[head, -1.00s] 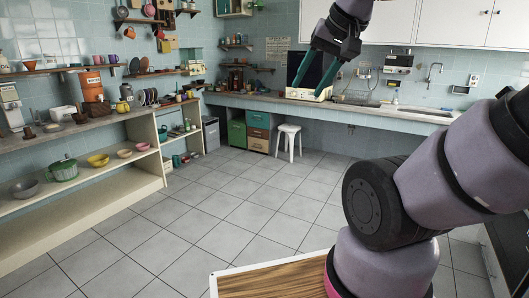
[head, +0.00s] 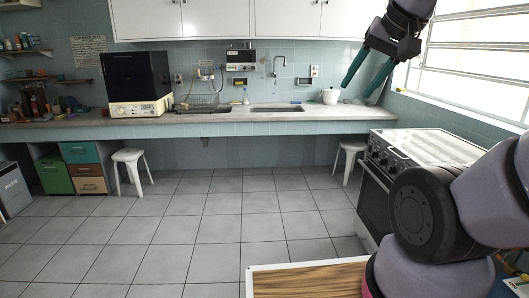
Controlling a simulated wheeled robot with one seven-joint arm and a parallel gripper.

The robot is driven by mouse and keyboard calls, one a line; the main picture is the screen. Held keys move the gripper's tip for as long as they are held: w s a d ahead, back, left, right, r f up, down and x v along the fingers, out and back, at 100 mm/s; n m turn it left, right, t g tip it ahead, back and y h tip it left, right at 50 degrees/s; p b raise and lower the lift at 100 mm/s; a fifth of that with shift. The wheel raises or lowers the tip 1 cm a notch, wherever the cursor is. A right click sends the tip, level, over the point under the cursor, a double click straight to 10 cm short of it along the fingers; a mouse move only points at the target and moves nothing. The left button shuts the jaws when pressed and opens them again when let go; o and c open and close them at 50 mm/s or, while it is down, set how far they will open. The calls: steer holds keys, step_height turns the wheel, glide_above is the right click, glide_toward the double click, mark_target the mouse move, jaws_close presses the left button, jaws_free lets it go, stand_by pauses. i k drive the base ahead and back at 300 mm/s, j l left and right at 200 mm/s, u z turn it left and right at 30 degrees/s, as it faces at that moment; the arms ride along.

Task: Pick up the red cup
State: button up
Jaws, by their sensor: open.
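I cannot make out a red cup in the head view now. Small items on the shelves at the far left are too small to tell apart. My gripper (head: 357,93) is raised at the upper right, its two teal fingers spread apart with nothing between them. It appears in front of the back counter's right end, near a white pot (head: 331,96) in the picture, and I see no contact.
The marble counter (head: 225,115) runs along the back wall, with a black-fronted appliance (head: 136,82) and a sink (head: 277,107). White stools (head: 133,170) stand below. A stove (head: 425,148) is at right. The tiled floor (head: 190,220) is clear.

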mark_target(104, 111)
steer(key=i+z, duration=0.2)
steer(key=i, duration=3.35)
steer(key=i+u, duration=0.1)
steer(key=i, duration=1.65)
steer(key=j+z, duration=0.45)
steer(key=j, duration=0.35)
steer(key=k+j+u, duration=0.1)
steer(key=u, duration=0.3)
steer(key=j+u, duration=0.35)
steer(key=k+j+u, duration=0.1)
steer(key=u, duration=0.3)
steer(key=j+u, duration=0.45)
steer(key=j, duration=0.35)
steer(key=i+j+u, duration=0.1)
steer(key=j, duration=0.35)
steer(key=j+u, duration=0.1)
steer(key=j, duration=0.35)
steer(key=i+j+u, duration=0.1)
steer(key=j, duration=0.35)
steer(key=i+j+u, duration=0.1)
steer(key=j, duration=0.3)
